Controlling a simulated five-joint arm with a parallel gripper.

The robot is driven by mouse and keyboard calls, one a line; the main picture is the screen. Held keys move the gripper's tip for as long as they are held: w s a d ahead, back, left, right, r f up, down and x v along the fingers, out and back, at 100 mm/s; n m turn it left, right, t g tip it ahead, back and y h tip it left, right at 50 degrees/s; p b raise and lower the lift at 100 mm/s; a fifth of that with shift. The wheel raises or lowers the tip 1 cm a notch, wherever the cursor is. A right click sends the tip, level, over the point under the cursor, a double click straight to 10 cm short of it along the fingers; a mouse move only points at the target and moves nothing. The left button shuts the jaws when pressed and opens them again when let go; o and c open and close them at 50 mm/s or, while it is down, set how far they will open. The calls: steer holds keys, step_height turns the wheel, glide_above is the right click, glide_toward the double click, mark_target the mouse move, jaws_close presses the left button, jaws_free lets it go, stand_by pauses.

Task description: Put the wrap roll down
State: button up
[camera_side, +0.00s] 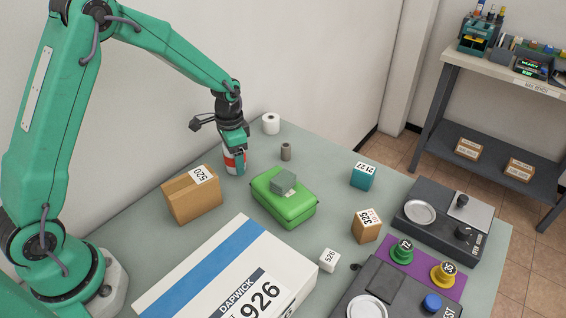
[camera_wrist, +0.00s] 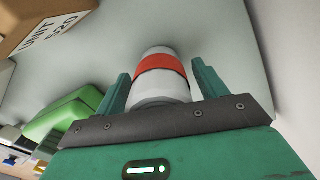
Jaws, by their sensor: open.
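The wrap roll appears to be the white cylinder with a red band (camera_side: 229,159), upright near the back edge of the table, and its base appears to rest on the tabletop. My gripper (camera_side: 235,165) is over it from above, with one teal finger partly covering it. In the wrist view the roll (camera_wrist: 160,68) lies between the two open fingers (camera_wrist: 160,72), with a gap visible on each side. Its near end is hidden by the gripper body.
A large white box (camera_side: 190,285) lies in front.

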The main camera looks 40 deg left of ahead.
step_height(320, 180, up, 7)
steer(key=shift+f, duration=0.2)
steer(key=shift+r, duration=0.4)
stand_by(0.4)
steer(key=shift+s+d+r, duration=0.1)
steer(key=shift+s+r, duration=0.1)
steer(key=shift+r, duration=0.2)
steer(key=s+d+r+n+t, duration=0.1)
steer(key=s+r+n+t, duration=0.15)
steer(key=s+r, duration=0.85)
steer(key=s+r+n+t, duration=0.2)
steer(key=s+r+t, duration=0.1)
steer(key=s, duration=0.9)
steer(key=shift+d+r+n, duration=0.35)
steer(key=shift+d, duration=0.1)
steer(key=shift+o, duration=0.6)
steer(key=shift+s, duration=0.1)
